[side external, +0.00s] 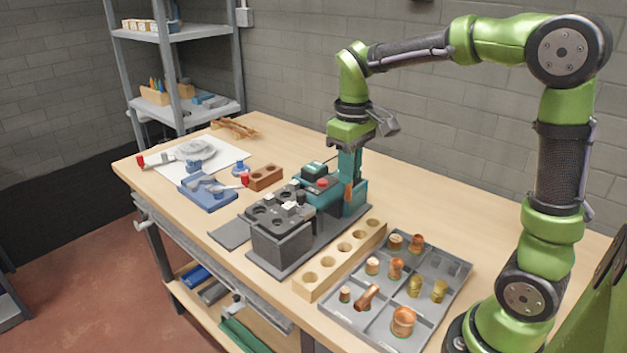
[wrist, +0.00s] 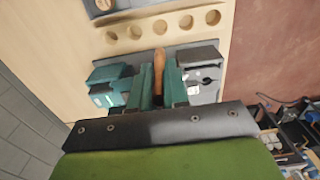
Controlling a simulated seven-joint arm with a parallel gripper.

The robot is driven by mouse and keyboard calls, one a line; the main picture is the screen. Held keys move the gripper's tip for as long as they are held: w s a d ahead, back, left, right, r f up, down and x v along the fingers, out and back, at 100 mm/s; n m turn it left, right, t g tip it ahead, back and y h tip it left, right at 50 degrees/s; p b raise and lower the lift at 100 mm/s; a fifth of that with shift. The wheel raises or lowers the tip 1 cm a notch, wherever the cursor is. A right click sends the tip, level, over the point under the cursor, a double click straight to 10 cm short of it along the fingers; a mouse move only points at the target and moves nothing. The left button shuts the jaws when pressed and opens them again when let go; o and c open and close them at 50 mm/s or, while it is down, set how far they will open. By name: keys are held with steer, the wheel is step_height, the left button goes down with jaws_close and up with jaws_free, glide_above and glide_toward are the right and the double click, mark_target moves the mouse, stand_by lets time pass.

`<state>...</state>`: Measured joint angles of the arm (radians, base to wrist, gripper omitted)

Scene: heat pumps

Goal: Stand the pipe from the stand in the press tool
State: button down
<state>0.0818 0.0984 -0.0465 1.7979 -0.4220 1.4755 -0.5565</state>
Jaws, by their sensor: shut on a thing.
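My gripper (side external: 348,185) is above the base plate of the press tool, pointing down. It is shut on the copper pipe (side external: 348,193), which is mostly hidden between the fingers in the side view. In the wrist view the pipe (wrist: 159,62) stands out between the two teal fingers of my gripper (wrist: 159,85). The teal and black press tool (side external: 318,187) is just left of the fingers; I cannot tell whether the pipe touches it. The wooden stand (side external: 341,262) lies in front, and its visible round holes look empty. It also shows in the wrist view (wrist: 150,32).
A dark grey block with round holes (side external: 282,238) shares the plate. A grey divided tray (side external: 385,330) with several copper and brass fittings is front right. A brown block (side external: 265,178), a blue fixture (side external: 207,192) and a white sheet (side external: 225,155) lie left. The table behind my gripper is clear.

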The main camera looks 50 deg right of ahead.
step_height(320, 180, up, 2)
steer(key=shift+r, duration=0.15)
steer(key=w+a, duration=0.9)
steer(key=w, duration=0.3)
step_height(320, 180, down, 8)
steer(key=shift+r, duration=0.25)
steer(key=shift+w+f, duration=0.1)
steer(key=shift+f, duration=2.9)
steer(key=shift+f, duration=0.2)
steer(key=c, duration=1)
jaws_free()
steer(key=shift+c, duration=0.2)
steer(key=shift+d, duration=0.1)
